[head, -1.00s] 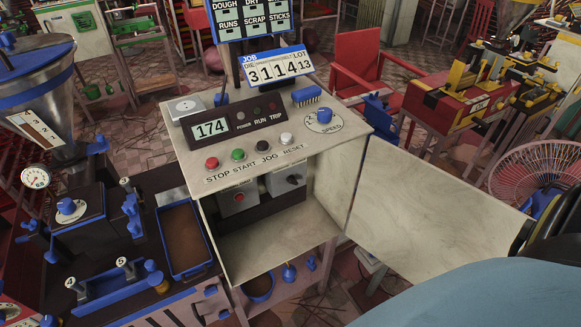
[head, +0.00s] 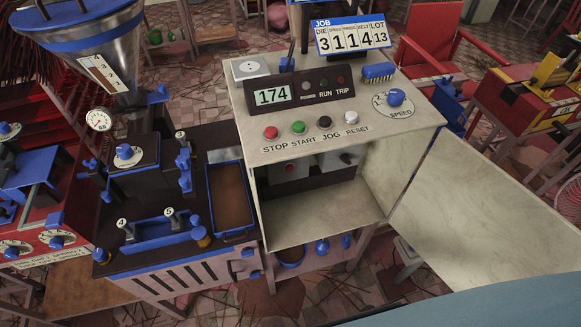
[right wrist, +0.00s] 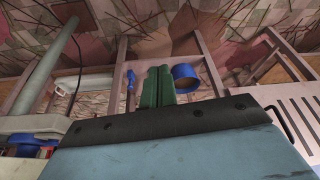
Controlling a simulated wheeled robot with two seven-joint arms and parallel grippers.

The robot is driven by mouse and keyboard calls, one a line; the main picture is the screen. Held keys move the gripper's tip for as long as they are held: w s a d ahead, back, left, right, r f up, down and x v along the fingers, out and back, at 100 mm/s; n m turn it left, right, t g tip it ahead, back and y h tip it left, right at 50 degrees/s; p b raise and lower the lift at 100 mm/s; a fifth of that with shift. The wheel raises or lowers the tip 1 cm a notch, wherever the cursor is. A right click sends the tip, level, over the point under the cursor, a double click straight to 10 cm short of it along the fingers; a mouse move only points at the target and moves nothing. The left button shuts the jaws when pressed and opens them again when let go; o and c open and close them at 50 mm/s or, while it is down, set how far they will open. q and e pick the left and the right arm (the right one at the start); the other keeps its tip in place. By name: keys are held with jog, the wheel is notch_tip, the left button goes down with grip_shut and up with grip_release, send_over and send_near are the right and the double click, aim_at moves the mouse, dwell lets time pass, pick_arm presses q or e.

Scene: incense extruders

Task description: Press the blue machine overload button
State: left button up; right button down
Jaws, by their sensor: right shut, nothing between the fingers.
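The blue-trimmed machine has a pale cabinet (head: 300,225) with its door (head: 470,215) swung open to the right. Inside, under the control top, sits a grey box with a red button (head: 290,168), and a second grey box (head: 337,160) sits beside it. Both are partly shaded by the top; no overload label is readable. On the top are red STOP (head: 270,132), green START (head: 298,128), black JOG (head: 324,122) and white RESET (head: 351,117) buttons. My right gripper (right wrist: 158,74) shows green fingers together and empty in the right wrist view. My left gripper is out of view.
A hopper (head: 95,60) and a brown-filled blue tray (head: 230,198) stand left of the cabinet. A red chair (head: 435,45) is behind.

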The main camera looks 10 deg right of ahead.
aim_at(290, 167)
jog(key=w+a+r+n+t+y+p, duration=0.1)
jog(key=w+a+r+t+y, duration=0.25)
jog(key=w+r, duration=1.35)
pick_arm(q)
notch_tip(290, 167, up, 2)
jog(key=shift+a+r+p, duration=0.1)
jog(key=shift+p, duration=0.3)
pick_arm(e)
jog(key=w+a+r+n+t+y, duration=0.1)
jog(key=w+a+r+y, duration=0.1)
jog(key=r, duration=0.5)
jog(key=w+a+r+t+y, duration=0.1)
jog(key=w+a+r+y, duration=0.1)
jog(key=w+a+r, duration=0.2)
notch_tip(290, 167, up, 3)
jog(key=shift+a+r+n, duration=0.2)
jog(key=shift+a+n, duration=0.2)
jog(key=shift+a, duration=0.7)
